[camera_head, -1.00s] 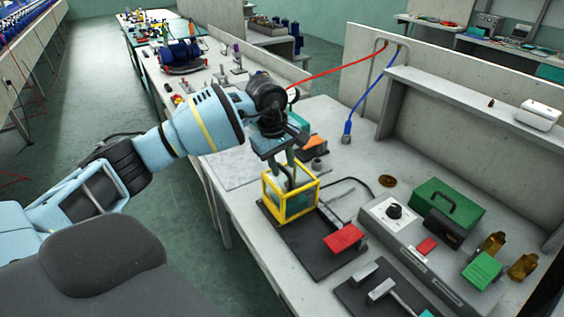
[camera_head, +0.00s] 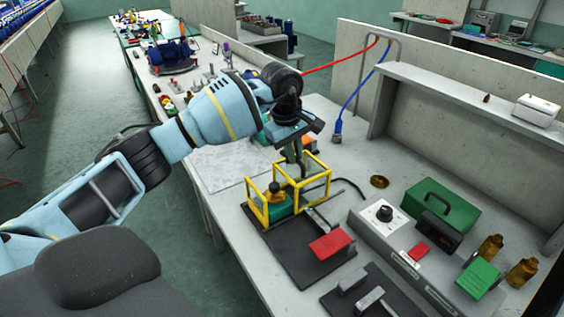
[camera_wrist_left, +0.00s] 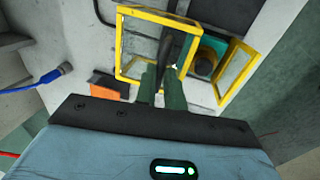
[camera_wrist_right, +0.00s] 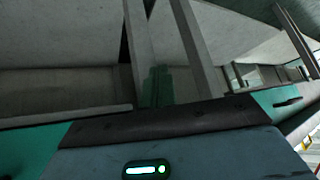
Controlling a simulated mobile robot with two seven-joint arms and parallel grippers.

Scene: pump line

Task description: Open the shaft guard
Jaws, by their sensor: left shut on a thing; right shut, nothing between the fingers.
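The shaft guard is a yellow-framed clear box on a dark baseplate (camera_head: 292,252), split in two in the head view. One yellow frame (camera_head: 251,205) stands around a green and brass part (camera_head: 278,200). The other frame (camera_head: 316,181) is swung out to the right of it. My left gripper (camera_head: 298,165) is shut on this swung-out frame at its upper edge; the exact grip point is partly hidden. The left wrist view shows its green fingers (camera_wrist_left: 160,85) against the swung frame (camera_wrist_left: 120,45), with the other frame (camera_wrist_left: 236,75) to the right. My right gripper (camera_wrist_right: 157,85) is shut and empty.
A red block (camera_head: 330,244) sits on the baseplate's front right. A pale sheet (camera_head: 222,165) lies left of the guard.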

